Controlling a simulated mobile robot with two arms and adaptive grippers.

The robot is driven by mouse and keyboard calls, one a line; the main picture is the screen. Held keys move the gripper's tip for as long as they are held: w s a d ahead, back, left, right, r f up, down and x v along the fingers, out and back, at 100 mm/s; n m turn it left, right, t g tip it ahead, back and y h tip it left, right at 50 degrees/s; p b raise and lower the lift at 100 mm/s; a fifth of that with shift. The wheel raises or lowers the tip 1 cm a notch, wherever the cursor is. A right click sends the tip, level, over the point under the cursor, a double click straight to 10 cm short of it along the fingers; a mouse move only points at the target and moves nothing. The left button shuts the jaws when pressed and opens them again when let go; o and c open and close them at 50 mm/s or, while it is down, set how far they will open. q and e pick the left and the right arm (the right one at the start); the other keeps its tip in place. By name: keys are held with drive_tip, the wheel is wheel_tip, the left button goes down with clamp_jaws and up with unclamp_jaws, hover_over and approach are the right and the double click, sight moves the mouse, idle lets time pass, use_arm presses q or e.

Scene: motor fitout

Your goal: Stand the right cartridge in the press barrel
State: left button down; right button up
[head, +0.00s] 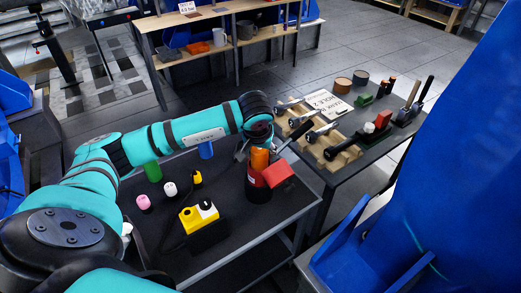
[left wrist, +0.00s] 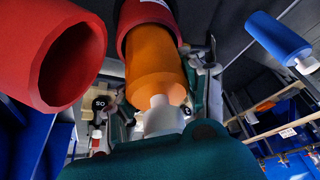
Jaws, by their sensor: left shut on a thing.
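A red hollow part (left wrist: 55,55) is beside the barrel, also seen as a red block in the head view (head: 278,174). A blue cartridge (head: 205,150) and a green one (head: 153,172) stand left. My right gripper is not in view.
A yellow device (head: 199,214), a small yellow-black item (head: 196,178) and white and pink-capped pieces (head: 170,189) are on the near table (head: 230,247). A wooden tool rack (head: 330,152) is on the table to the right. A large blue surface (head: 455,150) fills the right side.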

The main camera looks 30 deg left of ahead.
use_arm(q)
drive_tip(key=shift+f+b, duration=0.3)
drive_tip(key=shift+f, duration=0.1)
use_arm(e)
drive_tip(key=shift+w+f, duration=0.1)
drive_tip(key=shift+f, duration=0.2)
use_arm(q)
drive_tip(key=c, duration=0.6)
unclamp_jaws()
drive_tip(key=shift+s, duration=0.1)
drive_tip(key=shift+r, duration=0.1)
drive_tip(key=v, duration=0.7)
drive_tip(key=shift+s+r, duration=0.15)
drive_tip(key=shift+r, duration=0.15)
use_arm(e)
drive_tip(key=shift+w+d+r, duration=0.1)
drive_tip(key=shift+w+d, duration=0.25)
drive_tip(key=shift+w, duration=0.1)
